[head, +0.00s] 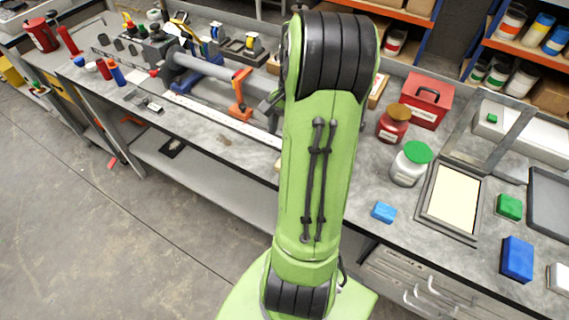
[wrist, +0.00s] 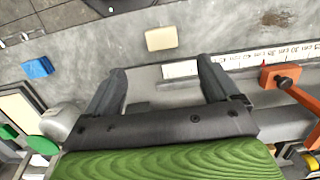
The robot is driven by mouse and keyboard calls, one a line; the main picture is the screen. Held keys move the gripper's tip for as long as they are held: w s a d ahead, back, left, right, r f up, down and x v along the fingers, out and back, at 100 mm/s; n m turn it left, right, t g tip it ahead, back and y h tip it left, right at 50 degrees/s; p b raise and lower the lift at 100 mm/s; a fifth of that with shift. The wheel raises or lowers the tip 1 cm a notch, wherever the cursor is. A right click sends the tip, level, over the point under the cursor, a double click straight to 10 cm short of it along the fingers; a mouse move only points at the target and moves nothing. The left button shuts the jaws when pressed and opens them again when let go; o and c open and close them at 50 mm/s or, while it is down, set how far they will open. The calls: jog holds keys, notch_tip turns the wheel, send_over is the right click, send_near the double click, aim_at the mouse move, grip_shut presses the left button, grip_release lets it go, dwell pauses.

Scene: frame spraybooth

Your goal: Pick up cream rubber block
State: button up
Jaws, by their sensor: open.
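The cream rubber block (wrist: 161,38) lies flat on the grey bench top in the wrist view, at upper centre, just past the end of a white ruler. My gripper (wrist: 163,70) is open and empty, its two dark fingers spread and pointing toward the block. The block sits in line with the gap between the fingers, beyond their tips and apart from them. In the head view my green arm hides most or all of the block and my gripper.
The white ruler (wrist: 180,70) and an orange clamp (wrist: 285,77) are beside the right finger. A blue block (wrist: 38,67) lies to the left. In the head view, jars, a framed cream screen (head: 453,198) and a red box (head: 418,100) stand right of my arm. Bench around the block is clear.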

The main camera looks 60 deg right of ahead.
jog(key=f, duration=0.2)
jog(key=f+b, duration=0.1)
jog(key=f, duration=0.3)
jog(key=shift+a+f, duration=0.25)
jog(key=shift+a, duration=0.05)
jog(key=f, duration=0.2)
jog(key=f+b, duration=0.1)
jog(key=f, duration=0.2)
jog(key=shift+w+a+f+b, duration=0.1)
jog(key=shift+a+f+b, duration=0.25)
jog(key=shift+a+f, duration=0.05)
jog(key=shift+r, duration=0.1)
jog(key=c, duration=1.1)
